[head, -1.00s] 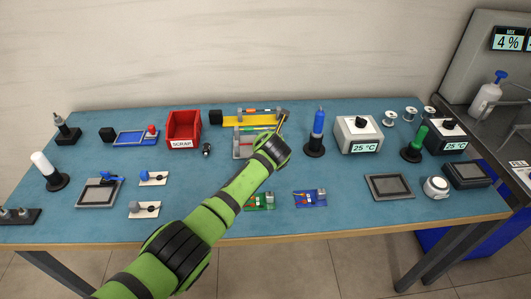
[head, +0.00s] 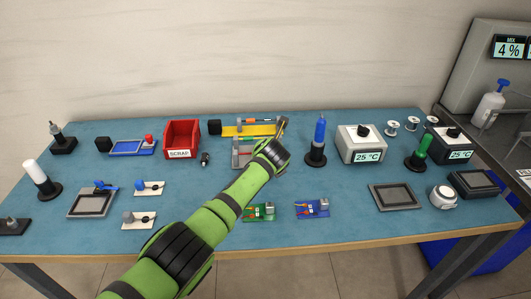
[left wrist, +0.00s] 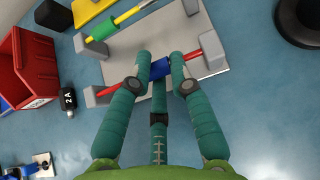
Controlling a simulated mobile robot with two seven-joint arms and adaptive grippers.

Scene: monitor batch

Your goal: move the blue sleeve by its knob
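The blue sleeve (left wrist: 160,68) sits on a red rod (left wrist: 192,55) between two grey end posts, over a grey plate (left wrist: 190,20), in the left wrist view. My left gripper (left wrist: 160,62) reaches over it, with a fingertip on each side and a gap between them. The sleeve shows in that gap; I cannot tell whether the fingers touch it. The knob is not visible. In the head view my left gripper (head: 282,128) is at the grey fixture (head: 242,152), and my arm hides the sleeve. My right gripper is not in view.
A yellow fixture (head: 235,131) is behind. The red scrap bin (head: 180,140) stands left; a blue bottle-like tool on a black base (head: 318,135) stands right. Circuit boards (head: 312,208) lie in front.

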